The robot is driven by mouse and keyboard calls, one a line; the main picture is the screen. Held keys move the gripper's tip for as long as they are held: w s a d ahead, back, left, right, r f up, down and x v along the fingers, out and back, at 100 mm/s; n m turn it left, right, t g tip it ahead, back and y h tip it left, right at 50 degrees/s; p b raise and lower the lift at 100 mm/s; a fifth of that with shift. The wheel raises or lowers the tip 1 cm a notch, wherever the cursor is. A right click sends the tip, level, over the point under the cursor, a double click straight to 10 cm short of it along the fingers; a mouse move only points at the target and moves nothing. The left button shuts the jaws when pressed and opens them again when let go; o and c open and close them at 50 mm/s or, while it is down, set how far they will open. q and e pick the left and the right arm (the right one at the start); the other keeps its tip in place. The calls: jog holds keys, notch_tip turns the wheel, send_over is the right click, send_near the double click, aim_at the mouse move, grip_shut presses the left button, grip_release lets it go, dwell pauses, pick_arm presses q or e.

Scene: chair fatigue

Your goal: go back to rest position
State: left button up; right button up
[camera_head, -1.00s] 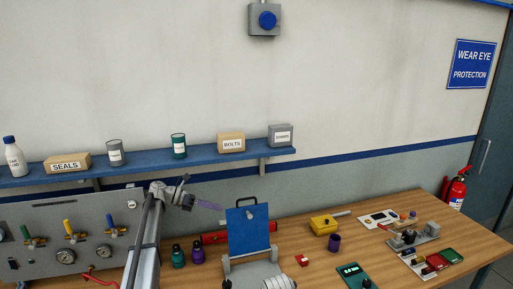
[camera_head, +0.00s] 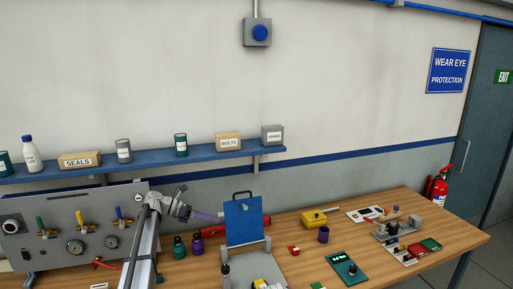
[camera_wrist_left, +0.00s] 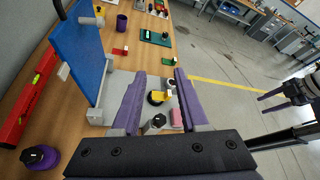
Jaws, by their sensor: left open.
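My left gripper (camera_head: 207,216), with purple fingers, is raised above the wooden workbench, just left of the upright blue panel (camera_head: 242,222). In the left wrist view its two fingers (camera_wrist_left: 158,92) stand apart, with nothing held between them. The blue panel (camera_wrist_left: 77,52) stands beside the fingers on the left there. The grey fixture base (camera_head: 254,264) under the panel carries small parts. My right gripper (camera_wrist_left: 272,100), also with purple fingers, shows at the right edge of the left wrist view, clear of the bench; its opening is too small to judge.
A red level (camera_head: 230,229) lies behind the panel. A gauge panel (camera_head: 75,225) is at left, below a blue shelf (camera_head: 140,159). Several small items occupy the bench's right side.

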pick_arm(q)
jog(key=s+d+f+m+g+y+b, duration=0.1)
jog(key=s+d+f+m+y+b, duration=0.1)
jog(key=s+d+f+m, duration=0.45)
jog(key=s+d+f+m+g+y+b, duration=0.1)
jog(key=s+d+f+m+y+b, duration=0.2)
jog(key=s, duration=0.6)
jog(key=s+d+f+m+g+y+b, duration=0.1)
jog(key=s+d+f+m+y, duration=0.1)
jog(key=s+d+f+m, duration=0.45)
jog(key=s+a+f+m+y+b, duration=0.1)
jog(key=s+a+f+m+y, duration=0.1)
jog(key=s+m, duration=0.4)
jog(key=s+a+f+m+t+y+b, duration=0.1)
jog(key=s+f+m+y, duration=0.4)
jog(key=s, duration=0.8)
jog(key=shift+s+a+f+m+y+b, duration=0.2)
jog(key=shift+a+m+y+b, duration=0.2)
jog(key=shift+a+m+b, duration=0.4)
pick_arm(e)
notch_tip(320, 180, down, 10)
jog(key=shift+w, duration=0.3)
